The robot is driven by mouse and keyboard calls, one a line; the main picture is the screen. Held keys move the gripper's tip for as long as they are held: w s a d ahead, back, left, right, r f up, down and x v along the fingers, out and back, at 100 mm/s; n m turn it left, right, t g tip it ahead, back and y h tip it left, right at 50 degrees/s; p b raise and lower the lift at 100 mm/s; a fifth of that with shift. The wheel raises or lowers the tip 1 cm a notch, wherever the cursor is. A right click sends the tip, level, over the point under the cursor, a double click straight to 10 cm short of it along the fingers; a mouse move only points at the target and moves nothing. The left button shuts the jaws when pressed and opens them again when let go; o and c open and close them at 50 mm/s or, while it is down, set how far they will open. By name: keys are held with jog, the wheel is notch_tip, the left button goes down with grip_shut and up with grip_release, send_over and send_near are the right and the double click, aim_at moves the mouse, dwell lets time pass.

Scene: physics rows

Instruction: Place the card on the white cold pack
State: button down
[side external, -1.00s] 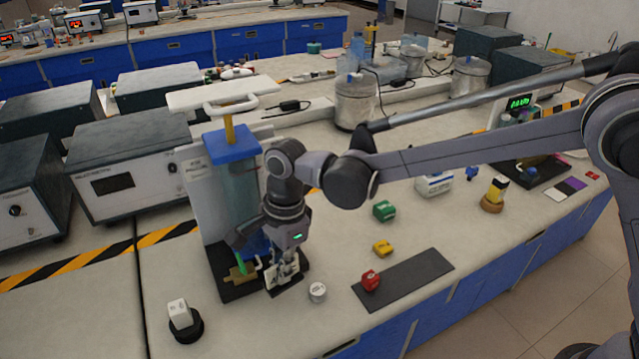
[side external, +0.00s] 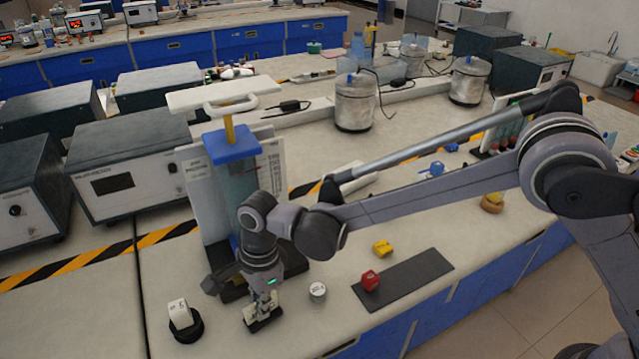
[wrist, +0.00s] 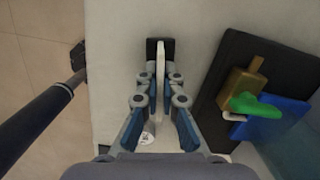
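My gripper (side external: 263,298) points down low over the front of the bench. In the wrist view (wrist: 160,78) its fingers close around a thin white upright card (wrist: 160,62). The card's lower part shows below the fingers in the side view (side external: 262,309), with a dark base piece (side external: 265,323) at its foot. I cannot tell whether that base touches the bench. A white block (side external: 178,311) on a round black base stands left of my gripper, apart from it; it may be the white cold pack, but I cannot tell for sure.
A small white round container (side external: 317,291) stands right of my gripper. A red item (side external: 370,280) sits on a dark mat (side external: 415,279), with a yellow item (side external: 382,248) behind. A tall blue-topped apparatus (side external: 231,145) stands close behind my gripper. The bench's front edge is near.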

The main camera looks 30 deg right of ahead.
jog(key=shift+f, duration=0.2)
jog(key=c, duration=1.5)
grip_release()
